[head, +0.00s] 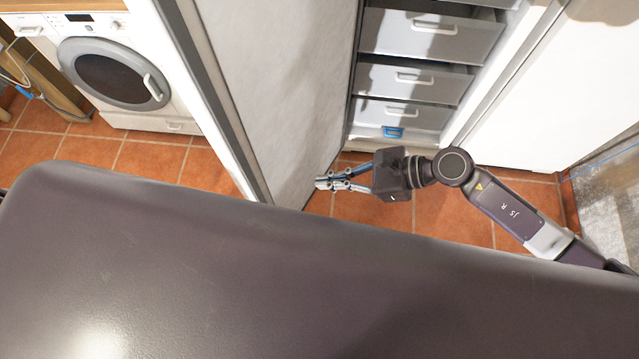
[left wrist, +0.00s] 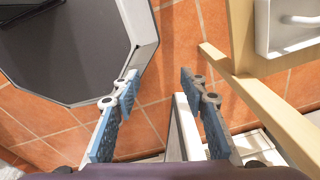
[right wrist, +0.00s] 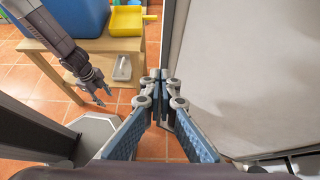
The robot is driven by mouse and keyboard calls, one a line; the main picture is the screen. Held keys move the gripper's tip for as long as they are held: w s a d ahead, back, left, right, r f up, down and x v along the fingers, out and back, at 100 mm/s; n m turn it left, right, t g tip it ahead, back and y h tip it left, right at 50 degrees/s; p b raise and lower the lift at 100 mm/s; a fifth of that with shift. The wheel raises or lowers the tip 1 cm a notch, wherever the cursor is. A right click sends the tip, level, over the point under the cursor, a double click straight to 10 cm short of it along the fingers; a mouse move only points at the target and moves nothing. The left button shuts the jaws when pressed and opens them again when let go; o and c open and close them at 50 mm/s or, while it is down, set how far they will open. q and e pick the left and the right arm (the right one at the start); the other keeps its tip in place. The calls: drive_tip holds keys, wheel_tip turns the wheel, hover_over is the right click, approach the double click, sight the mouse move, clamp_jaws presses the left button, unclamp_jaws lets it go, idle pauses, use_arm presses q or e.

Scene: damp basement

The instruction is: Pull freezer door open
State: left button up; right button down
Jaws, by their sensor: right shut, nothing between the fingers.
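The freezer door (head: 285,85) stands wide open in the head view, swung out to the left of the freezer's drawers (head: 410,85). Its pale broad face and long edge show; its lower end is hidden behind my dark body. My right gripper (head: 322,183) is shut and empty, its fingertips beside the door's face near the bottom. In the right wrist view the shut fingertips (right wrist: 160,82) are just left of the door (right wrist: 245,80); whether they touch it I cannot tell. My left gripper (left wrist: 162,88) is open and empty, away from the door.
A washing machine (head: 110,75) stands left of the door. A wooden table (right wrist: 115,47) with a blue container (right wrist: 70,15) and a yellow tray (right wrist: 128,20) is near my left arm. Tiled floor (head: 150,160) is clear between washer and door.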

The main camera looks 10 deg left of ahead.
use_arm(q)
wheel_tip(320, 180, down, 3)
drive_tip(key=b, duration=0.2)
drive_tip(key=shift+d+b, duration=0.15)
drive_tip(key=shift+b, duration=0.2)
use_arm(e)
drive_tip(key=s+d+r, duration=0.2)
drive_tip(key=d+r, duration=0.2)
drive_tip(key=d, duration=0.3)
drive_tip(key=shift+d+r, duration=0.15)
drive_tip(key=shift+r, duration=0.2)
drive_tip(key=shift+s, duration=0.1)
